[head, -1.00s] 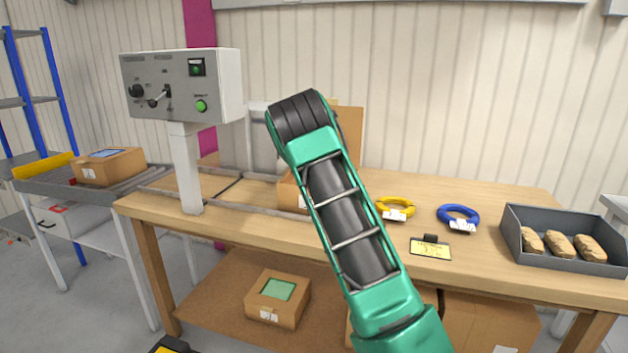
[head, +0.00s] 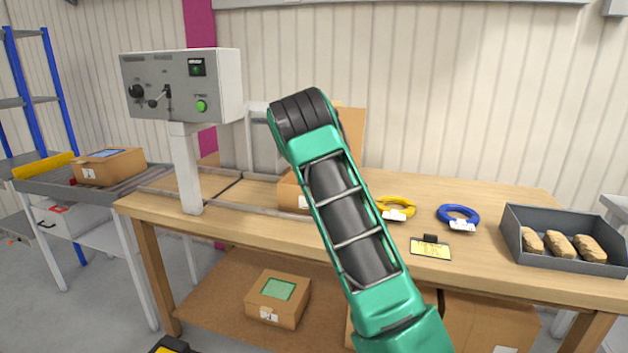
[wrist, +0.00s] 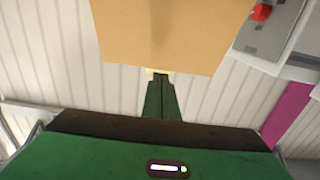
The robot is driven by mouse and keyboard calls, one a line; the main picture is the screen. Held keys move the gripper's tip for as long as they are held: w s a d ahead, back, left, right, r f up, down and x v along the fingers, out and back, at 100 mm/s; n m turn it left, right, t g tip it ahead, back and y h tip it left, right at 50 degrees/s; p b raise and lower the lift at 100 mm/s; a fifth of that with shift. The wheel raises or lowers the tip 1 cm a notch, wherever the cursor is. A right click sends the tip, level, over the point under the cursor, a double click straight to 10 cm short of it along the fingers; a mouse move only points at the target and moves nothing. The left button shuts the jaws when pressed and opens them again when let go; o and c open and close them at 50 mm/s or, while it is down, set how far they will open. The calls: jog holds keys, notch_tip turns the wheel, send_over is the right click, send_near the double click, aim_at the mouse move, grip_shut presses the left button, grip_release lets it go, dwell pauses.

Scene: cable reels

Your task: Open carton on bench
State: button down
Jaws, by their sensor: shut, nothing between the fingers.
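The carton (head: 291,192) stands on the bench (head: 520,196), mostly hidden behind my green arm. A tan cardboard flap (head: 352,135) stands up behind the arm. In the wrist view a broad cardboard panel (wrist: 170,35) fills the top middle. My gripper (wrist: 161,78) shows there with its narrow green fingers together and nothing between them. The fingertips are at the panel's lower edge; I cannot tell whether they touch it. In the head view the gripper is hidden behind the arm.
A grey control box (head: 182,85) stands on a post at the bench's left. A yellow reel (head: 397,213), a blue reel (head: 458,212), a yellow label (head: 430,249) and a grey tray (head: 514,230) with brown packs lie to the right. Another carton (head: 277,300) sits on the lower shelf.

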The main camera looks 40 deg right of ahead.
jog(key=r+v, duration=0.2)
jog(key=v, duration=0.8)
jog(key=shift+r, duration=0.25)
jog(key=shift+d, duration=0.1)
jog(key=s+f+g+y, duration=0.3)
jog(key=s+f, duration=0.2)
jog(key=s, duration=0.6)
jog(key=s+f+g+y, duration=0.2)
jog(key=s+f, duration=0.4)
jog(key=s, duration=0.4)
jog(key=s+a+f+n+g+y, duration=0.1)
jog(key=s+a+f+g+y, duration=0.1)
jog(key=s+a, duration=0.6)
jog(key=s+a+f+n+g+y, duration=0.1)
jog(key=s+a+f+y, duration=0.3)
jog(key=s, duration=1.3)
jog(key=s+a+f+n+g+y, duration=0.2)
jog(key=s+a+f, duration=0.4)
jog(key=s+a, duration=0.5)
jog(key=shift+s+a+f+g+y, duration=0.45)
jog(key=shift+s+y, duration=0.25)
jog(key=shift+s, duration=0.2)
jog(key=shift+d, duration=0.1)
